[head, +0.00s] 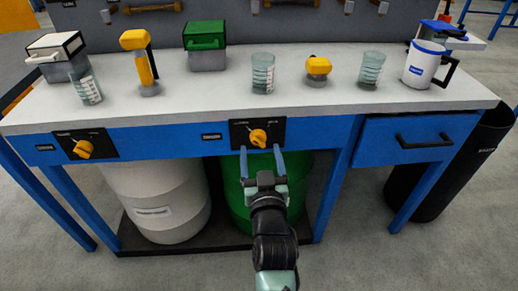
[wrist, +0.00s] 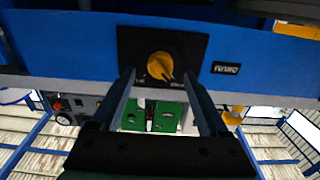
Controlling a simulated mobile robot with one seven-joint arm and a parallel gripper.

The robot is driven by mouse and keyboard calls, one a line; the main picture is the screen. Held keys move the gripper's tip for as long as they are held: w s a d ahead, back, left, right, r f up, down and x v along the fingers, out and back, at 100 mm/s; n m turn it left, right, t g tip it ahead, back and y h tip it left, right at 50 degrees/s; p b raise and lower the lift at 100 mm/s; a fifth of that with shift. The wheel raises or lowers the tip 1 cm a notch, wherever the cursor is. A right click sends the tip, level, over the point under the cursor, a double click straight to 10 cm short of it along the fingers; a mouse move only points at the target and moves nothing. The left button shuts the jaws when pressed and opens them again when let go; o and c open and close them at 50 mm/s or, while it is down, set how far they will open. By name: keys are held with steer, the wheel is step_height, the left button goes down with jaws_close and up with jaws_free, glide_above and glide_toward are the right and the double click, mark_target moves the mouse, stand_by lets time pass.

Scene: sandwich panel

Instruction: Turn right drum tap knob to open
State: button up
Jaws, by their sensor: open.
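The right drum tap knob (head: 258,137) is a yellow-orange knob on a black plate on the front of the blue bench apron. It also shows in the wrist view (wrist: 160,66), with its pointed end toward the lower right there. My gripper (head: 262,150) is open and empty, with its two fingers pointing at the knob. In the wrist view the fingertips (wrist: 158,76) lie either side of and slightly below the knob, apparently without touching it. The green drum (head: 233,200) stands below the knob, partly hidden by my arm.
A second yellow knob (head: 84,149) sits on a black plate at the left, above a white drum (head: 155,200). A blue drawer (head: 418,137) is at the right. Cups and tools stand on the white benchtop (head: 210,95). A black bin (head: 460,165) stands at far right.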

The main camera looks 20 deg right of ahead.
mark_target(259, 144)
steer(key=shift+b+x, duration=0.45)
steer(key=shift+x, duration=1.25)
steer(key=shift+c, duration=0.3)
jaws_close()
